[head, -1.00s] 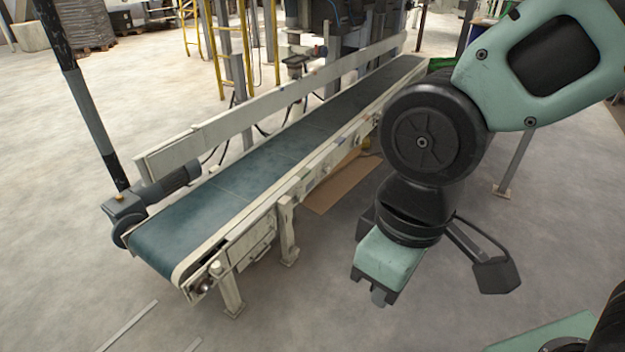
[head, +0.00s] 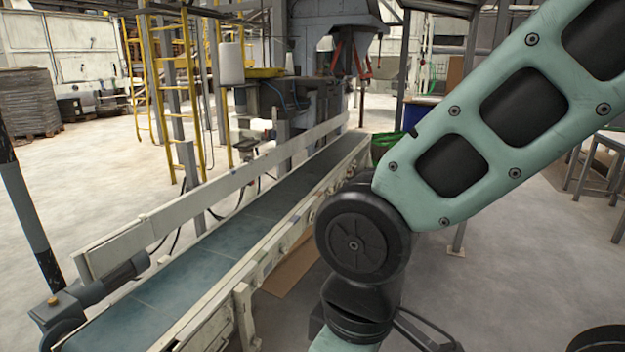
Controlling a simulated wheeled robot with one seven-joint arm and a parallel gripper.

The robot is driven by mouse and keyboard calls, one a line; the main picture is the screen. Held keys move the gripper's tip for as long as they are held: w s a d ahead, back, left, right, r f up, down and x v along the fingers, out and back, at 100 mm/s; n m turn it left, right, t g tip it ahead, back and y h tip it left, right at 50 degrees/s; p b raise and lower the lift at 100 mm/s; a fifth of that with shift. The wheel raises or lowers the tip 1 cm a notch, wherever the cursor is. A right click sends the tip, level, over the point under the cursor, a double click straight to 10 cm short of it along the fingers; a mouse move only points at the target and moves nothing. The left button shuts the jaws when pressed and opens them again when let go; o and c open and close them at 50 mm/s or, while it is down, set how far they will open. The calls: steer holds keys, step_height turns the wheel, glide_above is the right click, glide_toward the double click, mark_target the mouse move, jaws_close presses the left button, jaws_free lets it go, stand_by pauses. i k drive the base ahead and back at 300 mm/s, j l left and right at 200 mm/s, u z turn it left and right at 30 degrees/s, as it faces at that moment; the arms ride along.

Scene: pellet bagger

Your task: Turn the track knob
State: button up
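The conveyor (head: 215,256), with a blue-green belt and cream side rails, runs from the lower left to the middle back in the head view. Small fittings sit along its near side rail, too small to tell whether one is the track knob. The near end of the conveyor is cut off by the bottom edge of the view. My arm reaches down from the upper right, in front of the conveyor's right side, and hides part of it. My gripper is below the bottom edge, so its fingers do not show.
A grey machine (head: 310,95) stands behind the conveyor's far part. A yellow ladder (head: 163,85) is at the back left. A dark post (head: 25,215) and a motor (head: 105,280) are at the conveyor's near left. Flat cardboard (head: 290,265) lies beneath it. Open floor lies at left.

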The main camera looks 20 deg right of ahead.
mark_target(257, 283)
steer(key=i+l+u, duration=0.1)
steer(key=i+l, duration=0.15)
steer(key=i, duration=0.3)
steer(key=i+l+u, duration=0.1)
steer(key=i+l, duration=0.2)
steer(key=i, duration=0.25)
steer(key=i+l+u, duration=0.1)
steer(key=i+l, duration=0.25)
steer(key=i, duration=0.15)
